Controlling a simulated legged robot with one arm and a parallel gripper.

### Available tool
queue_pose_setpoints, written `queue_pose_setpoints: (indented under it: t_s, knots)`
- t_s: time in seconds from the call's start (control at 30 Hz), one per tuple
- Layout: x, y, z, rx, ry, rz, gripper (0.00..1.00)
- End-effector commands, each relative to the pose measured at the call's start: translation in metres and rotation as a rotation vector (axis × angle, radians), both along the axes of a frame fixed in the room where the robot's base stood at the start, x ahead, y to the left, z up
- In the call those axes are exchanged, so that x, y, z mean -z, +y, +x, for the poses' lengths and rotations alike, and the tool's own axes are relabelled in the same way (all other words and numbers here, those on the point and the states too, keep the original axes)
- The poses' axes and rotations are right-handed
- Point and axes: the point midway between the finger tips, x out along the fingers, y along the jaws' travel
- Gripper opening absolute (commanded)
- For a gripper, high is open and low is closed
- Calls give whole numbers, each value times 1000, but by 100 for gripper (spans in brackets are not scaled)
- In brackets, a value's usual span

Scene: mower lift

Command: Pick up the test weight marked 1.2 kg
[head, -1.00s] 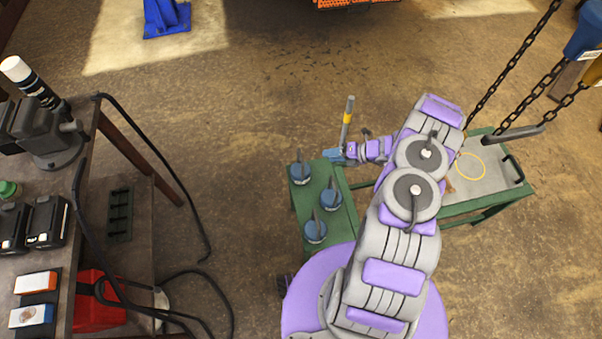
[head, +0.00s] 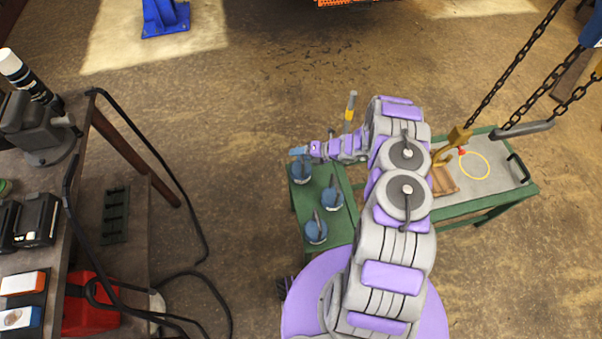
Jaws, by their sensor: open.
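Three blue test weights with upright dark handles stand on a small green stand (head: 324,182) in the head view. One weight (head: 301,172) is at the back left, one (head: 332,198) is at the middle right, and one (head: 316,231) is at the front. Their markings are too small to read, so I cannot tell which is 1.2 kg. My gripper (head: 298,152) is at the back-left weight, over its top. It is open; whether its fingers straddle the handle is too small to tell.
A grey post with a yellow band (head: 350,108) stands behind my forearm. At right, a green-framed table (head: 487,196) has a yellow ring (head: 474,166), below hanging chains (head: 540,68) and a bar. A cluttered workbench (head: 62,215) stands at left, with a black cable on the floor.

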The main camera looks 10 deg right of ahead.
Motion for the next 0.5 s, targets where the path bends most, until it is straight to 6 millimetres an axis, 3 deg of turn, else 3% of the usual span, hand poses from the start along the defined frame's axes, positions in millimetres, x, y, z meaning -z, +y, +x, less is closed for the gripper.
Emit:
queue_pose_setpoints:
  t_s: [0.13,0.37,0.5]
  knots:
    - [8,10,5,0,0,1,44]
    - [7,11,5,1,0,2,44]
    - [7,11,5,1,0,2,34]
